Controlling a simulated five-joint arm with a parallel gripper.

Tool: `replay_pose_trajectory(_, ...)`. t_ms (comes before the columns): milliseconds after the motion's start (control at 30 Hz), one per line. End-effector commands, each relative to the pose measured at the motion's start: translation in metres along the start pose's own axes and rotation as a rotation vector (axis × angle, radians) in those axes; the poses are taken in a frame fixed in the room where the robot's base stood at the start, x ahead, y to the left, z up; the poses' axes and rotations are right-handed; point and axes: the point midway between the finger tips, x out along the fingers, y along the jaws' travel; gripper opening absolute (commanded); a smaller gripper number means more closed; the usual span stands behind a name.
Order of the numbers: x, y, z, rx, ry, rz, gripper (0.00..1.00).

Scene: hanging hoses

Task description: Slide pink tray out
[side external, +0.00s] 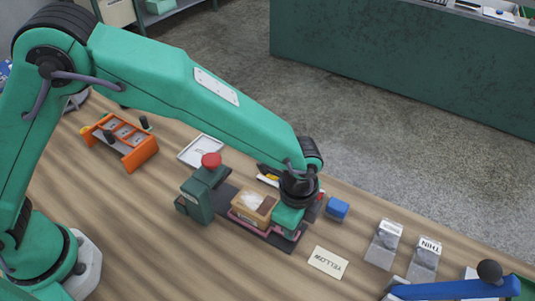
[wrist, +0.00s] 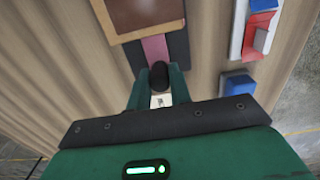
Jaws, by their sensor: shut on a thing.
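The pink tray (side external: 262,232) lies on a dark base strip (side external: 277,241) on the wooden table, right of a green press-like stand (side external: 197,197) with a red knob. A brown open box (side external: 254,206) with pale contents sits on the tray. The wrist view shows the tray as a pink strip (wrist: 155,48) below the box (wrist: 144,13). My gripper (side external: 288,225) is low at the tray's right end. In the wrist view my gripper (wrist: 159,82) is shut on a dark rounded knob (wrist: 159,75) at the tray's end. In the side view my gripper hides the knob.
A blue block (side external: 337,209) stands close right of my gripper. A "YELLOW" card (side external: 328,262) lies in front. Grey labelled blocks (side external: 384,244) and a blue lever (side external: 455,289) are farther right. An orange rack (side external: 120,141) and white tray (side external: 200,151) lie left.

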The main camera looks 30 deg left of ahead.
Motion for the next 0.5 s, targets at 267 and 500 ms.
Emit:
replay_pose_trajectory(267, -0.0018, -0.0011, -0.0072, 0.004, 0.011, -0.01, 0.0)
replay_pose_trajectory(500, -0.0013, -0.0005, -0.0062, 0.004, 0.008, -0.008, 0.42)
